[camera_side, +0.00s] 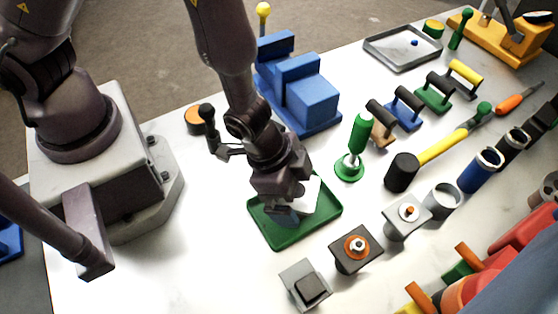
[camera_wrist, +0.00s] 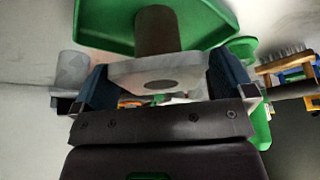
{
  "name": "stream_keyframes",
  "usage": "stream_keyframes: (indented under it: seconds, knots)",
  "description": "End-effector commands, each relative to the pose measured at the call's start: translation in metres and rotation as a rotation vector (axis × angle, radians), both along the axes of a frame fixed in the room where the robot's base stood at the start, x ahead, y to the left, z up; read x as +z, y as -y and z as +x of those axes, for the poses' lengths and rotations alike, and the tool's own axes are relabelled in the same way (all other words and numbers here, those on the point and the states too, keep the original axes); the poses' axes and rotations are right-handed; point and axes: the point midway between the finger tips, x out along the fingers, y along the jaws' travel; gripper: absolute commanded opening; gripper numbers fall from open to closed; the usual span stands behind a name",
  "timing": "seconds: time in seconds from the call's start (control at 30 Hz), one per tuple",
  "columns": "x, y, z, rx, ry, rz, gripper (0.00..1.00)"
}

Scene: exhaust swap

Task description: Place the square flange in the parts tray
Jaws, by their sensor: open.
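The green parts tray (camera_side: 270,237) lies on the table below my gripper. It fills the top of the wrist view (camera_wrist: 95,25). The square flange is a pale plate (camera_side: 309,193), seen in the side view inside the tray's outline and partly hidden by my gripper. In the wrist view the flange (camera_wrist: 185,68) has a dark round centre, and a dark stub runs from it toward the tray floor. My gripper (camera_side: 284,214) is low over the tray and open. Its blue fingers (camera_wrist: 165,88) stand on either side of the flange.
A green-handled tool (camera_side: 360,135) stands behind the tray. A dark square part with an orange ring (camera_side: 356,247) and a grey square block (camera_side: 305,287) stand in front. A blue vise (camera_side: 300,90) is behind. A hammer (camera_side: 402,172) lies right. The table left of the tray is clear.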

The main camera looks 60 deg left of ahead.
Motion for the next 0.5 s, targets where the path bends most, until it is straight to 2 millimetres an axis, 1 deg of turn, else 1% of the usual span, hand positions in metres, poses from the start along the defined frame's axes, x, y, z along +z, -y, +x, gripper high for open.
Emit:
stream_keyframes:
  seconds: [0.03,0.3,0.43,0.5]
  knots:
    - [0.009,-0.002,-0.001,0.001,0.003,-0.004,1.0]
    - [0.054,-0.015,-0.014,0.003,0.003,-0.007,1.0]
    - [0.074,-0.022,-0.02,0.003,0.005,-0.003,1.0]
    - [0.079,-0.023,-0.023,0.004,-0.001,-0.007,1.0]
